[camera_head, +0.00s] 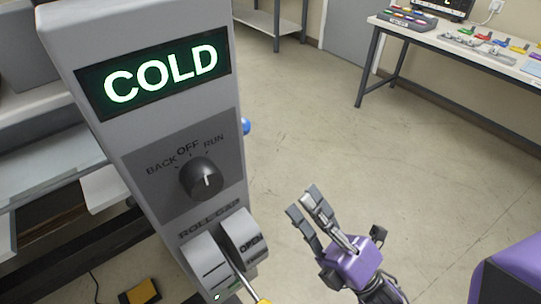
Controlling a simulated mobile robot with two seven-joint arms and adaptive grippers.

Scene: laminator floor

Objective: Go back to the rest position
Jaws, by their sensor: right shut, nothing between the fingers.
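My right gripper (305,203), purple with grey fingers, is in the lower middle of the head view. Its fingers are shut and empty, pointing up and to the left. It is over the floor, to the right of the grey laminator panel (130,140), and appears apart from it. My left gripper is not in view. The panel has a lit display (155,72) reading COLD in green. Below it is a dark knob (202,178) marked BACK, OFF and RUN. Lower is the ROLL GAP control (212,262), with OPEN readable; its lever is partly cut off by the bottom edge.
A workbench (465,50) with coloured parts stands at the back right. A shelf unit (262,22) and a grey door (357,30) are at the back. Laminator shelves (50,160) fill the left. The floor (330,130) between is clear. A blue round thing (246,126) shows behind the panel.

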